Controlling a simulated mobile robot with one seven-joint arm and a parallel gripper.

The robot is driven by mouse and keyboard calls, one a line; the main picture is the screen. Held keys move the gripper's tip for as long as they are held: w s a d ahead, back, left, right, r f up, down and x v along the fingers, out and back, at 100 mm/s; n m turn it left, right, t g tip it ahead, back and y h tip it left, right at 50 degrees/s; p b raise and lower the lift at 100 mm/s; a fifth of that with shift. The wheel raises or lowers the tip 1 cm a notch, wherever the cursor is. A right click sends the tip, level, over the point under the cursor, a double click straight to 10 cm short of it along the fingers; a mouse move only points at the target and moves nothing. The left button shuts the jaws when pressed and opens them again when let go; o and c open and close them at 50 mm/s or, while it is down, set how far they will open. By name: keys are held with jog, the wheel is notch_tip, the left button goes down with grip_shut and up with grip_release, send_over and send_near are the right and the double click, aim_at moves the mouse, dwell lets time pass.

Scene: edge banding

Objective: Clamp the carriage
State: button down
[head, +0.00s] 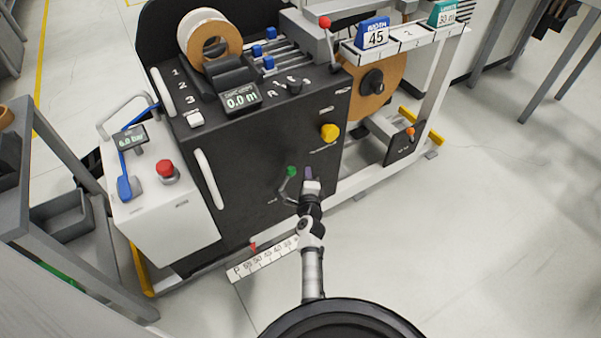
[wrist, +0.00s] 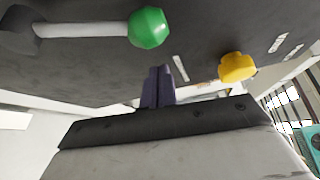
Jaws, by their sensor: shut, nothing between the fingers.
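A lever with a green knob (head: 291,171) is on the dark front panel of the machine. The wrist view shows the green knob (wrist: 149,28) at the end of a light rod, which runs left to a dark pivot. My gripper (head: 309,174) is in front of the panel, just right of the green knob. In the wrist view its dark fingers (wrist: 158,84) are together and empty, below the green knob with a gap. A ruler strip (head: 263,259) with a red pointer (head: 252,246) sticks out low at the front. I cannot tell which part is the carriage.
A yellow knob (head: 329,131) is up and right of my gripper; it also shows in the wrist view (wrist: 236,67). A red button (head: 167,170) is on the white cabinet at left. A grey bench (head: 75,215) stands left. The floor at right is clear.

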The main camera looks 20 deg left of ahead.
jog(key=shift+s+a+r+p, duration=0.2)
jog(key=shift+s+a+p, duration=0.1)
jog(key=shift+s+a, duration=0.15)
jog(key=shift+s+a+r+p, duration=0.2)
jog(key=shift+s+a+p, duration=0.15)
jog(key=shift+a, duration=0.1)
